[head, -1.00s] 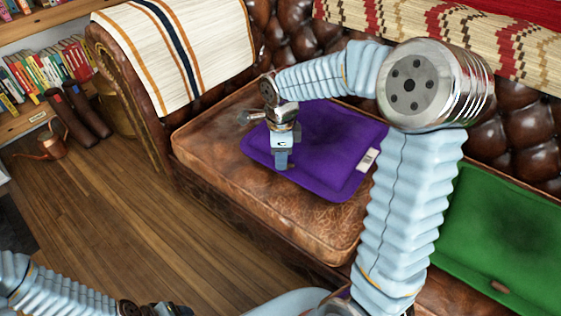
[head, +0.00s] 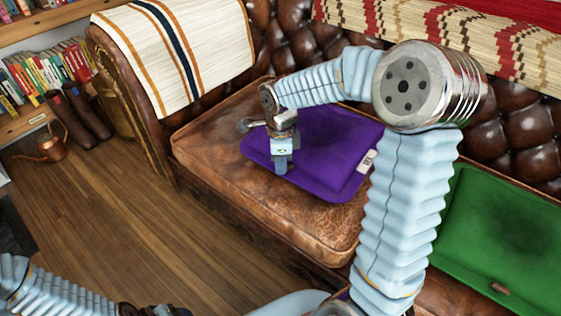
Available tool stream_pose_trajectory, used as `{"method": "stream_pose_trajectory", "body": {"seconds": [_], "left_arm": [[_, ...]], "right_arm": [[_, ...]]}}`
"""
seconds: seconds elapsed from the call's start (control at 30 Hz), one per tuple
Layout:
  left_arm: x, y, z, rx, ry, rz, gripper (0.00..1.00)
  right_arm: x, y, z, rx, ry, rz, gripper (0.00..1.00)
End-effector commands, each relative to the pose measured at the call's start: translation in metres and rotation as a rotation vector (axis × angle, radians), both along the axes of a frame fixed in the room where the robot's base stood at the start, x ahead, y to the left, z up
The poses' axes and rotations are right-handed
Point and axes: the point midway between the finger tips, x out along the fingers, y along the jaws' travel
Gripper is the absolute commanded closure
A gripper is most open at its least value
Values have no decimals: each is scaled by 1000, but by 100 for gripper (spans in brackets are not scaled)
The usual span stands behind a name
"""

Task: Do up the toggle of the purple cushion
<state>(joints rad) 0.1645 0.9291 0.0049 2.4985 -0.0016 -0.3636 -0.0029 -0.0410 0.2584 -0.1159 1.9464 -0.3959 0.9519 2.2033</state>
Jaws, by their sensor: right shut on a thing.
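The purple cushion (head: 335,140) lies flat on the brown leather sofa seat, with a white label at its right edge. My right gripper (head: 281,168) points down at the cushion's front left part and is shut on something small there. The gripper's fingers hide what they hold, so I cannot make out the toggle or its loop. My right arm crosses in front of the cushion's right side. Of my left arm, only a part shows at the bottom left; its gripper fingers cannot be made out.
A green cushion (head: 500,240) with a brown toggle (head: 500,288) lies on the sofa at the right. The leather seat (head: 215,135) is bare left of the purple cushion. A copper watering can (head: 50,148) and boots (head: 80,115) stand at the left. The wooden floor (head: 120,215) is clear.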

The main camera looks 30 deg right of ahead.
Motion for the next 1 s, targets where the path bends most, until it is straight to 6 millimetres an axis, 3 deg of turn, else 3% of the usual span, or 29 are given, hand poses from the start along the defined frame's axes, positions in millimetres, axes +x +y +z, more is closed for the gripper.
{"method": "stream_pose_trajectory", "body": {"seconds": [0.27, 1.0], "left_arm": [[0, 0, 1, 0, 0, 0, 34], [-1, -2, 5, -2, 2, -3, 34]], "right_arm": [[-2, 1, 1, 1, -1, 144, 100], [-13, 1, 1, 0, -1, 763, 100]]}}
